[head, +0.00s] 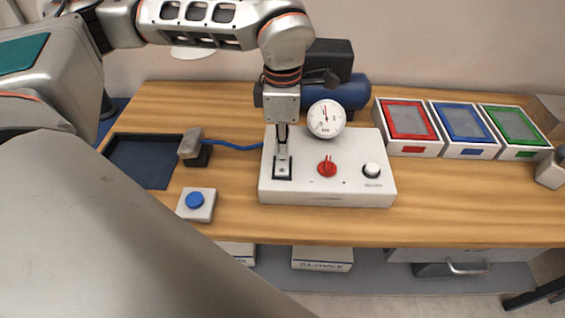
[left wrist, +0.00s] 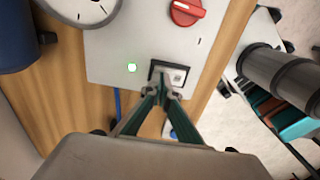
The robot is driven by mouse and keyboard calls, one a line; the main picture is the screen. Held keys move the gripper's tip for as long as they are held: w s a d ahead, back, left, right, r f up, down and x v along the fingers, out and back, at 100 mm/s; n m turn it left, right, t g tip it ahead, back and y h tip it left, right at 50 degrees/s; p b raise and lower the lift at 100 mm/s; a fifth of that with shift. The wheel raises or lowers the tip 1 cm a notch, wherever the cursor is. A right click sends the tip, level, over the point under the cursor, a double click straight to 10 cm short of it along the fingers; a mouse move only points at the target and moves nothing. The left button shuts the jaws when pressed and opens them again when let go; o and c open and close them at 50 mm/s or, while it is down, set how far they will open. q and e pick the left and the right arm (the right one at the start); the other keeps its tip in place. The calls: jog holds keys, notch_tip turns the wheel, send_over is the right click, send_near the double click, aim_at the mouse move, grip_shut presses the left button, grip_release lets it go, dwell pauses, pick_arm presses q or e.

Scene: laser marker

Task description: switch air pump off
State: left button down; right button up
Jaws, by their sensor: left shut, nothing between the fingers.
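The white control box (head: 320,190) stands on the wooden table, with a black-framed switch (head: 283,168) at its left end. The switch also shows in the left wrist view (left wrist: 181,76), partly hidden by my fingers. A small green light (left wrist: 132,68) beside it is lit. My left gripper (head: 282,152) points down over the switch, shut and empty. In the left wrist view its fingertips (left wrist: 164,86) are at the switch frame; I cannot tell if they touch it. A round gauge (head: 326,118) and a blue tank (head: 350,92) are behind the box. My right gripper is not in view.
A blue button (head: 195,200) on a white base and a dark tray (head: 143,160) are to the left. Red, blue (head: 465,122) and green framed trays stand at the right.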

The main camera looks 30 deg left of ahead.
pick_arm(q)
jog(key=shift+f+b, duration=0.35)
jog(key=shift+f, duration=0.2)
jog(key=shift+r, duration=0.1)
jog(key=shift+r+p, duration=2.5)
jog(key=shift+r, duration=1)
jog(key=shift+s+f, duration=0.1)
